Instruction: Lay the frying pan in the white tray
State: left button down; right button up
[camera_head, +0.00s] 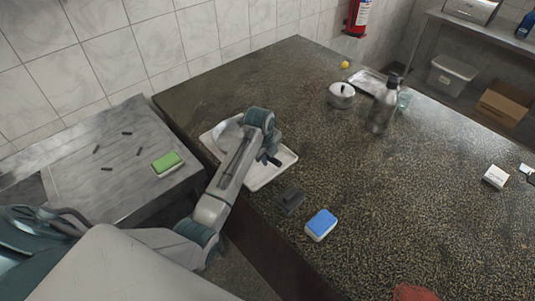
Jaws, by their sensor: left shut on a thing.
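The white tray (284,170) lies on the dark speckled counter near its left edge. My left arm crosses over it and hides its middle. A grey rounded shape, apparently the frying pan (228,134), shows at the tray's far left part, just left of my wrist. Its handle is hidden behind my arm, and I cannot tell whether the pan rests on the tray's floor. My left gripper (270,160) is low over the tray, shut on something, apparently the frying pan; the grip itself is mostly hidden. My right gripper is out of view.
A blue and white sponge (321,224) and a dark grey block (289,201) lie in front of the tray. A lidded pot (341,95), a bottle (382,108) and another tray (366,82) stand farther back. A green sponge (167,161) lies on the lower steel table. The counter's right middle is clear.

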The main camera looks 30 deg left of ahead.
pick_arm(q)
jog(key=shift+f, duration=0.15)
jog(key=c, duration=1.3)
grip_release()
jog(key=shift+f, duration=0.15)
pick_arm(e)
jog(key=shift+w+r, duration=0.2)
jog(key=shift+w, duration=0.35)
pick_arm(q)
jog(key=shift+s+r, duration=0.1)
jog(key=shift+r, duration=0.1)
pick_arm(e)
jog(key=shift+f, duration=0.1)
pick_arm(q)
jog(key=shift+r+b, duration=0.3)
jog(key=shift+b, duration=0.05)
notch_tip(320, 180, up, 11)
jog(key=s+b, duration=0.1)
jog(key=s, duration=0.1)
jog(key=shift+s+a, duration=0.15)
jog(key=shift+a, duration=0.15)
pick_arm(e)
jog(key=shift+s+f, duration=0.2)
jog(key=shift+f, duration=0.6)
